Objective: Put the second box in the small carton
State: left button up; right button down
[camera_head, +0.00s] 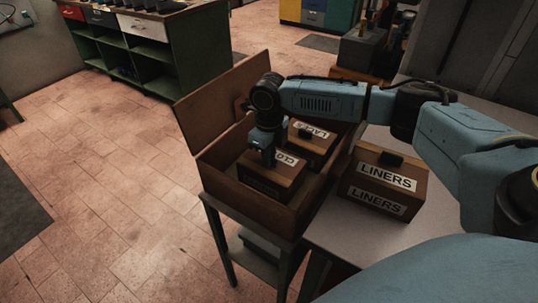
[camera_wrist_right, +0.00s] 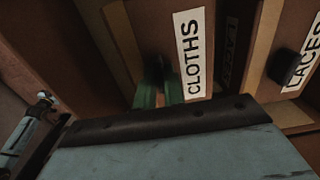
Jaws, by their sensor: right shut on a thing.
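The small carton (camera_head: 244,208) is an open brown box with a raised lid flap (camera_head: 222,100), standing on a green stand. The box labelled CLOTHS (camera_head: 286,181) is within the carton's opening at its near left side; I cannot tell if it rests on the bottom. My right gripper (camera_head: 267,158) is above it, shut on its top handle; the green fingers (camera_wrist_right: 158,94) and the CLOTHS label (camera_wrist_right: 194,60) show in the wrist view. The box labelled LACES (camera_head: 314,145) sits beside it in the carton. My left gripper is out of view.
A box labelled LINERS (camera_head: 384,180) stands on the pale table (camera_head: 345,232) right of the carton. A grey machine (camera_head: 360,48) is behind. A green shelf unit (camera_head: 135,48) stands at the far left.

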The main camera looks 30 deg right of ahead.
jog(key=shift+f, duration=0.1)
jog(key=c, duration=1.5)
grip_release()
jog(key=shift+f, duration=0.1)
notch_tip(320, 180, up, 13)
jog(key=p, duration=0.1)
jog(key=shift+f, duration=0.2)
